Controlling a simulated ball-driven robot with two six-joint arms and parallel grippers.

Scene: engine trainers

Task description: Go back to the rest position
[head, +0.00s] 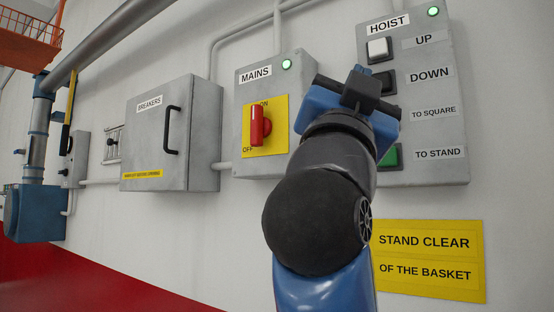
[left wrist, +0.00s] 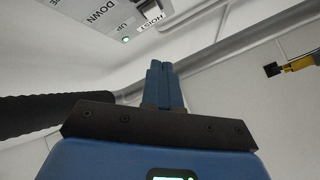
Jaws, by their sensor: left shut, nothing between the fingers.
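My left arm rises from the bottom of the head view in front of the wall. Its gripper (head: 352,95) is in front of the grey hoist panel (head: 440,80) and hides part of its left side. In the left wrist view the two blue fingers (left wrist: 162,72) are together with nothing between them. The hoist panel (left wrist: 110,45) shows beyond them at the upper left, apart from the fingertips. Its white button (head: 379,48), a dark button and part of a green button (head: 389,157) show in the head view. My right gripper is in neither view.
The mains box (head: 245,90) has a red handle (head: 256,126) standing upright and a lit green lamp. The closed breakers box (head: 150,120) stands out left of it. A yellow sign (head: 430,285) is below the hoist panel. An orange basket (head: 30,38) is at upper left.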

